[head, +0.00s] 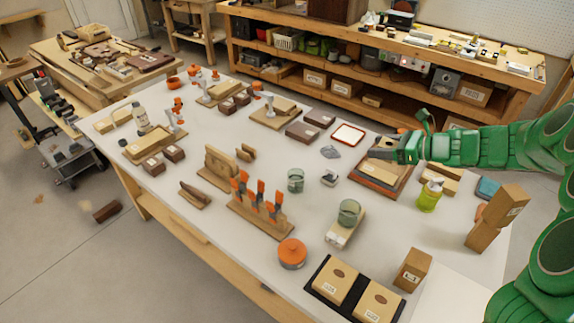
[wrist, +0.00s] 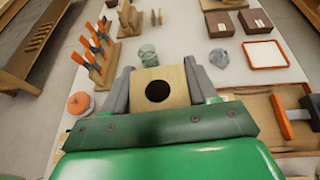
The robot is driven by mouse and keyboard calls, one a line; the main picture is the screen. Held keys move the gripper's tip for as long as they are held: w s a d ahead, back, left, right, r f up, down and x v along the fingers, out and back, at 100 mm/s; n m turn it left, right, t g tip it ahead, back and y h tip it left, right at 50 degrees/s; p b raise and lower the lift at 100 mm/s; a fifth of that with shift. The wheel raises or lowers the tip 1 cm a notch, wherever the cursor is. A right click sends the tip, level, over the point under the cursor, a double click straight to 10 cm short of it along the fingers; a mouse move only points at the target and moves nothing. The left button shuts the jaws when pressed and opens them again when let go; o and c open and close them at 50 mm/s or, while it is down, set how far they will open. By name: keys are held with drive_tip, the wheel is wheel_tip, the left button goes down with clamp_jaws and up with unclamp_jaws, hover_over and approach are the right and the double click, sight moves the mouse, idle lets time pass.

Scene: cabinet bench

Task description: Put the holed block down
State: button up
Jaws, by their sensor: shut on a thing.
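The holed block (wrist: 178,84) is light wood with a round dark hole in the face towards the wrist camera. My gripper (wrist: 157,82) is shut on it, one grey finger on each side. In the head view my gripper (head: 384,150) is at the right of the table, over or just beside a wood-framed tray (head: 378,184). There the block is mostly hidden by the gripper, and I cannot tell its height above the tray.
A red-rimmed white tray (head: 348,134), a glass on a block (head: 348,213) and an orange lidded pot (head: 292,253) are nearby. A black mat (head: 317,284) holds two labelled blocks. Bare tabletop shows between them.

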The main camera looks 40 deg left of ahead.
drive_tip(key=s+a+r+n+g, duration=0.1)
drive_tip(key=s+a, duration=0.2)
drive_tip(key=a, duration=0.5)
drive_tip(key=s+a+n+g+h, duration=0.1)
drive_tip(key=s+a+g, duration=0.15)
drive_tip(key=a, duration=0.55)
drive_tip(key=s+a+r+n+g, duration=0.15)
drive_tip(key=s+a, duration=0.25)
drive_tip(key=a, duration=0.4)
hover_over(282, 163)
drive_tip(key=shift+t, duration=0.4)
drive_tip(key=shift+f, duration=10.95)
drive_tip(key=shift+d+f, duration=0.1)
drive_tip(key=shift+f, duration=1.35)
drive_tip(key=shift+f, duration=0.15)
drive_tip(key=o, duration=1.1)
